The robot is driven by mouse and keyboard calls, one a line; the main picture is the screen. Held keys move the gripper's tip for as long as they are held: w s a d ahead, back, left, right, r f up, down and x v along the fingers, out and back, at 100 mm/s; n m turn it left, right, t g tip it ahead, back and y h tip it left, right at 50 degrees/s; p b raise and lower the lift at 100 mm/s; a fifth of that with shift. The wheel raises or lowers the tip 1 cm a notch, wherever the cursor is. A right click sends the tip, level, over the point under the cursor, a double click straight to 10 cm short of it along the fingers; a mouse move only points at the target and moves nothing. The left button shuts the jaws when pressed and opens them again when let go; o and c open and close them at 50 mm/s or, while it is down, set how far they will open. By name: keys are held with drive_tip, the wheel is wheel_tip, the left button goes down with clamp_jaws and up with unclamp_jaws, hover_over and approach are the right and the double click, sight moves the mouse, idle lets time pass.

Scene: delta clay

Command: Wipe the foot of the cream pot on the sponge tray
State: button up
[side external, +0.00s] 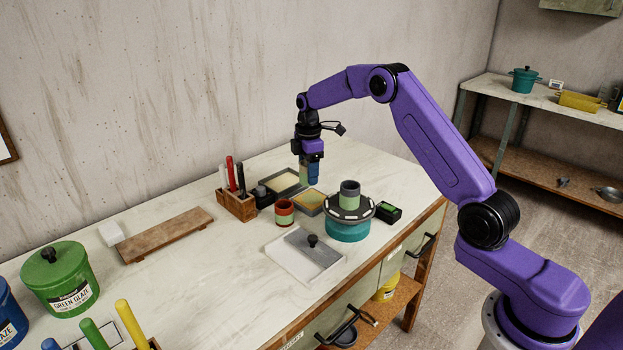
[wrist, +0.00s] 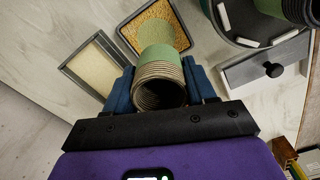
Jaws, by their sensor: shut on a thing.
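My gripper (wrist: 167,88) is shut on a ribbed, cream-tan pot (wrist: 160,72) with a sage-green band at its far end. In the wrist view I look into its open mouth; its foot is hidden. In the side view the pot (side external: 304,173) hangs upright below my gripper (side external: 312,168), partly hidden by the blue fingers. A tray with a porous orange-yellow fill, which looks like the sponge tray (wrist: 185,42), lies just beyond the pot's green end in the wrist view. It is also in the side view (side external: 310,202). I cannot tell whether pot and tray touch.
A dark tray with a smooth cream fill (side external: 285,181) lies beside the sponge tray.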

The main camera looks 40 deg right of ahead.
sight(307, 201)
drive_tip(key=shift+a+r, duration=0.25)
drive_tip(key=shift+r, duration=0.5)
drive_tip(key=shift+f, duration=3.95)
drive_tip(key=shift+d, duration=0.15)
drive_tip(key=shift+c, duration=0.8)
drive_tip(key=shift+d+f, duration=0.2)
drive_tip(key=shift+d, duration=0.3)
drive_tip(key=shift+c, duration=0.4)
drive_tip(key=shift+d, duration=1.1)
drive_tip(key=shift+a, duration=1.85)
drive_tip(key=shift+s+d, duration=0.1)
drive_tip(key=shift+d, duration=1.8)
drive_tip(key=shift+a, duration=1.9)
drive_tip(key=shift+d+r, duration=0.1)
drive_tip(key=shift+r, duration=4.1)
